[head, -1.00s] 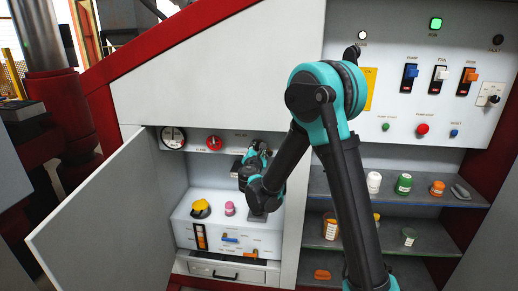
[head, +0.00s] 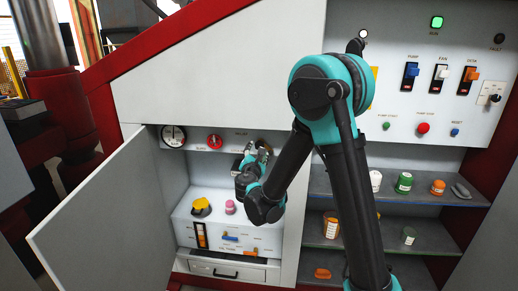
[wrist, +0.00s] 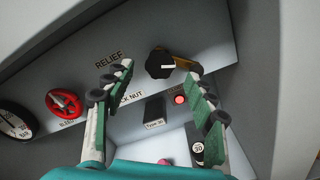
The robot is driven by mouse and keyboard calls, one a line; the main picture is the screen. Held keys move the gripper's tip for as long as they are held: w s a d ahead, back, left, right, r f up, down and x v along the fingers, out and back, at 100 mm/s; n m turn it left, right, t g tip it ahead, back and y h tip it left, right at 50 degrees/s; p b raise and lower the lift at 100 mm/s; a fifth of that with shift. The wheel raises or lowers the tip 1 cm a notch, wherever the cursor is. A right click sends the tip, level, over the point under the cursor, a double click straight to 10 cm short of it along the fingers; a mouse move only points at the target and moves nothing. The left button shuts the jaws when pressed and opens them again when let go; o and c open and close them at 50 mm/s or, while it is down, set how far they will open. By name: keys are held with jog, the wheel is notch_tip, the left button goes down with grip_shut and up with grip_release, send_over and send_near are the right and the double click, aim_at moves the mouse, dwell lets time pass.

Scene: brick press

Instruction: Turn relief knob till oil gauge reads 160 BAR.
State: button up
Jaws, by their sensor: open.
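The black relief knob (wrist: 158,64) with a white pointer mark is on the white panel under the RELIEF label in the wrist view. A brass-coloured part shows behind its right side. My gripper (wrist: 156,72) is open, with one green-padded finger on each side of the knob; I cannot tell whether either touches it. In the head view my gripper (head: 256,152) is inside the open cabinet and hides the knob. The round oil gauge (head: 173,136) is at the panel's left; it also shows cut off in the wrist view (wrist: 14,125). Its reading is too small to tell.
A red handwheel (head: 214,142) sits between gauge and gripper. Below are a yellow cap (head: 201,205), a pink cap (head: 230,207) and small levers. The cabinet door (head: 100,215) stands open at left. Shelves with jars (head: 404,183) are at right.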

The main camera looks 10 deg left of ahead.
jog(key=s, duration=0.6)
jog(key=shift+s, duration=0.35)
jog(key=shift+a, duration=0.1)
jog(key=s+d+f+m+g+h, duration=0.2)
jog(key=s+d+f+m+g, duration=0.15)
jog(key=d+m, duration=0.6)
jog(key=s+d+f+m+g+h, duration=0.2)
jog(key=d+f+m+g, duration=0.15)
jog(key=d, duration=1.15)
jog(key=s+d+f+m+g+y, duration=0.2)
jog(key=s+f+m+g, duration=0.1)
jog(key=s+m, duration=0.4)
jog(key=s+d+f+m+g+y, duration=0.2)
jog(key=s+f+m, duration=0.3)
jog(key=s, duration=0.8)
jog(key=d+m+g, duration=0.1)
jog(key=m, duration=0.2)
jog(key=shift+s+f+g+y, duration=0.15)
jog(key=shift+f+g+y, duration=0.15)
jog(key=shift+g, duration=0.1)
jog(key=shift+c, duration=0.6)
